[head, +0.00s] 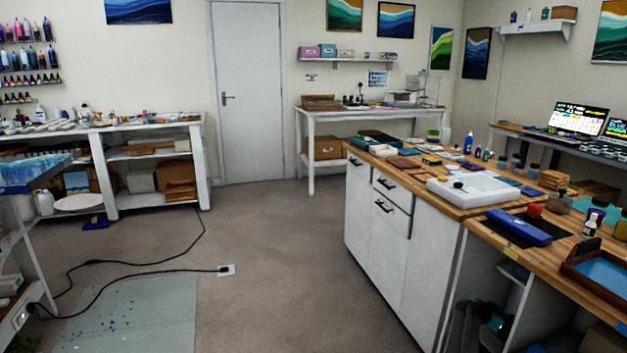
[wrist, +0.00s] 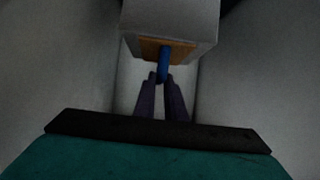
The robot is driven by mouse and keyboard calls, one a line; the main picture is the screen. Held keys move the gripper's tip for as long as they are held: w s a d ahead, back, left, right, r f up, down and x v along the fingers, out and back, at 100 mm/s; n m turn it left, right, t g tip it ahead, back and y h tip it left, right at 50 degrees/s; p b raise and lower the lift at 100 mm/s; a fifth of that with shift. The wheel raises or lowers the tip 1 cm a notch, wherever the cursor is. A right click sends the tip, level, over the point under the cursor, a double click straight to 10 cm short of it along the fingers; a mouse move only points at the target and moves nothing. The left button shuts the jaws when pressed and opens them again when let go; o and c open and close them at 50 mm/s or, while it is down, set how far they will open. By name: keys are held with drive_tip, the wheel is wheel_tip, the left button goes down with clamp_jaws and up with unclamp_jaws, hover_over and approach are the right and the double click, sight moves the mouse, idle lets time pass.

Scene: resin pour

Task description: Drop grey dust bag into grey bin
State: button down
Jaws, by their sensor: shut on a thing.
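In the wrist view my gripper (wrist: 163,80) reaches up the picture with two dark fingers close together. They are shut on a blue tab at the front of a pale grey, box-shaped dust bag (wrist: 172,18) with a brown collar. The bag's upper part runs out of the picture. Plain grey surfaces lie left and right of the fingers, with a lighter strip between; I cannot tell whether they belong to the grey bin. No grey bin can be made out in the head view, and neither my gripper nor the bag is clear there.
In the head view a wood-topped white bench (head: 410,245) with tools stands at the right. Its open lower bay holds a dark and teal object (head: 494,322), too dim to identify. The middle floor is clear.

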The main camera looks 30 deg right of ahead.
drive_tip(key=shift+f, duration=0.4)
drive_tip(key=c, duration=1.7)
unclamp_jaws()
drive_tip(key=shift+c, duration=0.2)
drive_tip(key=shift+a, duration=0.15)
drive_tip(key=v, duration=1.3)
drive_tip(key=shift+a+r, duration=0.15)
drive_tip(key=shift+a, duration=0.05)
drive_tip(key=shift+w, duration=0.15)
